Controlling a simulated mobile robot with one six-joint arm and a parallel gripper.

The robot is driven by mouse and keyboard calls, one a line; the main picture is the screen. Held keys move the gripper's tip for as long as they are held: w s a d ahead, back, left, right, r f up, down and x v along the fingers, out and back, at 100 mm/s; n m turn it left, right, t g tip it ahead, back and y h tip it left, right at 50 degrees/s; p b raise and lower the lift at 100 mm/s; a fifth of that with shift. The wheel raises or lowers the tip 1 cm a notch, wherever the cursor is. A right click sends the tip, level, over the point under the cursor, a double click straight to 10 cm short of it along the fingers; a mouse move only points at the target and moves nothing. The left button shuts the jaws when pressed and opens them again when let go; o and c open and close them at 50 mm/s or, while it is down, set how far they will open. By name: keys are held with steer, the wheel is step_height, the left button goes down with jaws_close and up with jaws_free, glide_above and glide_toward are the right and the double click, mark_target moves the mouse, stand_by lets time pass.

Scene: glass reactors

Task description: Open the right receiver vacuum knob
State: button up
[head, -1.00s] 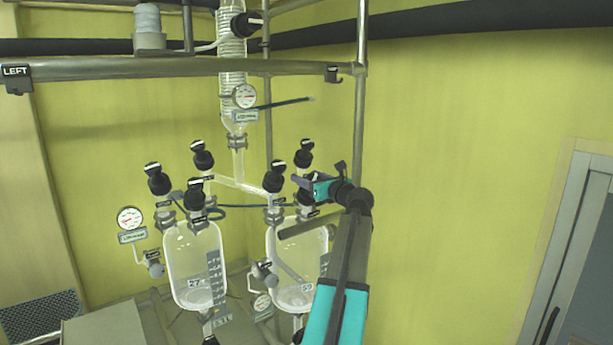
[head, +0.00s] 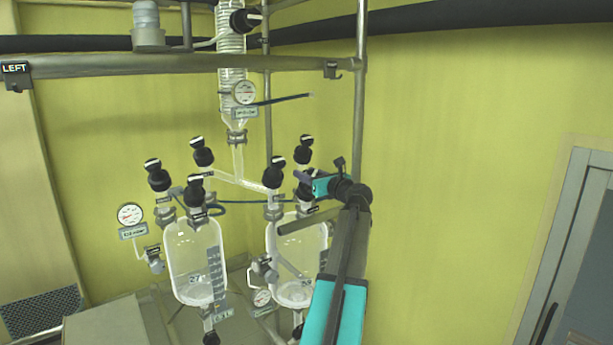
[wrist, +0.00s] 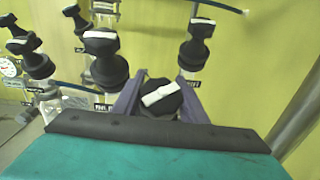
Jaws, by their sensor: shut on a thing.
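The right receiver (head: 287,240) is a clear glass vessel with black knobs on top. My gripper (head: 308,180) is at the front right knob above this vessel. In the wrist view, a black knob with a white bar (wrist: 162,96) sits between the two purple fingers of my gripper (wrist: 155,98). The fingers are shut on it, one on each side. The white bar is slightly tilted. I take this for the right receiver vacuum knob; its label cannot be read. In the head view my gripper mostly hides it.
Two other black knobs stand close by, one to the left (head: 275,170) and one behind (head: 303,150). The left receiver (head: 197,255) with its knobs is further left. A metal rail (head: 150,67) crosses above. The room right of my arm is clear up to the door.

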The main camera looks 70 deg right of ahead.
steer(key=shift+w+r+n+t+y+b, duration=0.25)
steer(key=shift+n+t+y+b, duration=0.2)
steer(key=shift+n+y, duration=0.25)
